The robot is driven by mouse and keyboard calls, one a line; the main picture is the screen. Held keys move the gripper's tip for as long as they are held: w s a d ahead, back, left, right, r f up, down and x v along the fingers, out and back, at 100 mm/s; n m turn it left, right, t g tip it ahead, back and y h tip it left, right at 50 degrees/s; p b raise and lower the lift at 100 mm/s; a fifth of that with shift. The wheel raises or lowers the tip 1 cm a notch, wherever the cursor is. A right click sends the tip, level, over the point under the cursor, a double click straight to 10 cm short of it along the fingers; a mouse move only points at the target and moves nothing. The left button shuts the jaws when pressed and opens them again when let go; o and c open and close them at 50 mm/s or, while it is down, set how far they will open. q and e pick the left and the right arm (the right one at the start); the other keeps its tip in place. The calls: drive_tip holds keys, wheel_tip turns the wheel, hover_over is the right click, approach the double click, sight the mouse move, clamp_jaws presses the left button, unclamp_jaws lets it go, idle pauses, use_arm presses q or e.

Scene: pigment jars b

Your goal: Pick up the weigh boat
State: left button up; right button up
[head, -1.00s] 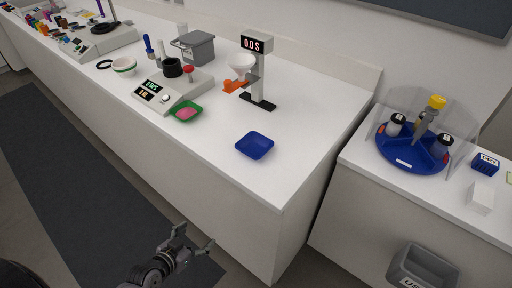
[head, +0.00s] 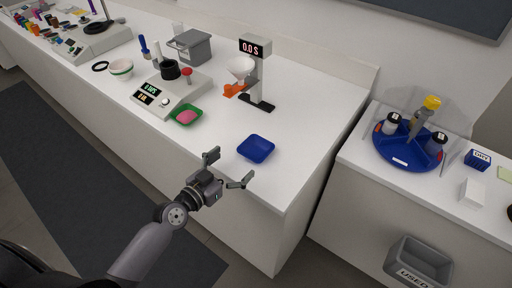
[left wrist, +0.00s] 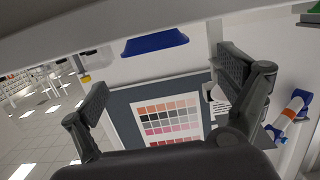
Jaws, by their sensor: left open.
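Two shallow square dishes could be the weigh boat. An empty blue dish (head: 256,148) lies on the white counter near its right end. A green dish (head: 187,115) holding pink powder lies to its left, in front of a balance. My left gripper (head: 229,168) is open and empty at the counter's front edge, just left of and nearer than the blue dish, not touching it. In the left wrist view, which is upside down, the blue dish (left wrist: 155,43) shows at the top between the spread fingers (left wrist: 163,78). My right gripper is not seen.
Behind stand a balance (head: 172,94) with a black ring, a funnel stand (head: 257,75) and a grey bin (head: 190,45). On the separate right counter is a blue round rack (head: 408,152) with jars. The counter around the blue dish is clear.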

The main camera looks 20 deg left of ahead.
use_arm(q)
drive_tip(key=p, duration=0.1)
approach(263, 143)
drive_tip(key=x, duration=0.4)
drive_tip(key=shift+w, duration=0.2)
drive_tip(key=shift+s+a, duration=0.1)
drive_tip(key=shift+c, duration=0.3)
drive_tip(key=shift+c, duration=0.6)
drive_tip(key=c, duration=0.7)
